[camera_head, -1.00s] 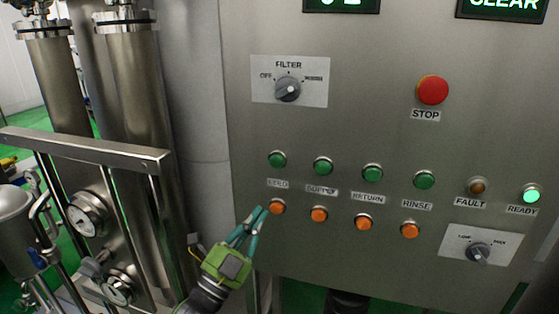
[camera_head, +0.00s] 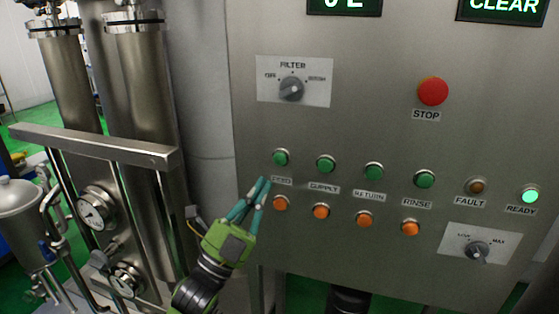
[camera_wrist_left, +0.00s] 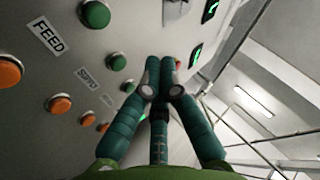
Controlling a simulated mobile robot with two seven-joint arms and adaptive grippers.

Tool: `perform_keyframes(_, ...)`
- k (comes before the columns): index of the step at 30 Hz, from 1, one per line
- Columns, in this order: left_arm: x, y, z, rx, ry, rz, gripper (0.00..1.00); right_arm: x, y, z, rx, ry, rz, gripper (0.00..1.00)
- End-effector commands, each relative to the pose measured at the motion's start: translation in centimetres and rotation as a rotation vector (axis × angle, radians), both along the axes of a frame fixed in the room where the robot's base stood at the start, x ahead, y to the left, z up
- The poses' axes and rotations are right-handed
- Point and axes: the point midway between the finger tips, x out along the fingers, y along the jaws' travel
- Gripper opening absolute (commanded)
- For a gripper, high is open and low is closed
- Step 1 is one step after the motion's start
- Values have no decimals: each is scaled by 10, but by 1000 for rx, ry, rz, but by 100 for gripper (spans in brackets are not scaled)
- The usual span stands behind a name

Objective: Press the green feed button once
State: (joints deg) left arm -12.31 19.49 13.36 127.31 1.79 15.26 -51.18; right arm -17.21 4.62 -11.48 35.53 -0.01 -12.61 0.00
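The green feed button (camera_head: 281,157) is the leftmost of the row of green buttons on the steel panel, with the FEED label (camera_head: 282,181) below it. In the left wrist view the green feed button (camera_wrist_left: 95,14) is at the top, beside its label. My left gripper (camera_head: 264,184) is below and left of the button in the head view, apart from it. In the left wrist view its teal fingers (camera_wrist_left: 160,78) come together at the tips, shut with nothing visible between them. My right gripper is not in view.
An orange button (camera_head: 280,203) sits close beside the left fingers, below FEED. Other green and orange buttons continue right. A filter knob (camera_head: 291,89) and red stop button (camera_head: 433,91) are above. Steel pipework with a rail (camera_head: 95,146) and gauges (camera_head: 96,210) stands left.

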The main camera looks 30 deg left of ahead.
Motion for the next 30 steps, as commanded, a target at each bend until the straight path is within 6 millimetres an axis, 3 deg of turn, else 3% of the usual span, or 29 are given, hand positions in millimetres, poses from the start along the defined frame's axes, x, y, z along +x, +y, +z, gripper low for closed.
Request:
perform_keyframes(9, 45, 11, 0, 2, -1, 2, 0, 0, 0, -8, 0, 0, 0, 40)
perform_keyframes(15, 64, 15, 0, 0, -1, 1, 0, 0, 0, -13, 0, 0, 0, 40)
perform_keyframes(30, 70, 17, 0, 0, 1, 1, 0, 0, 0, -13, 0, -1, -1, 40)
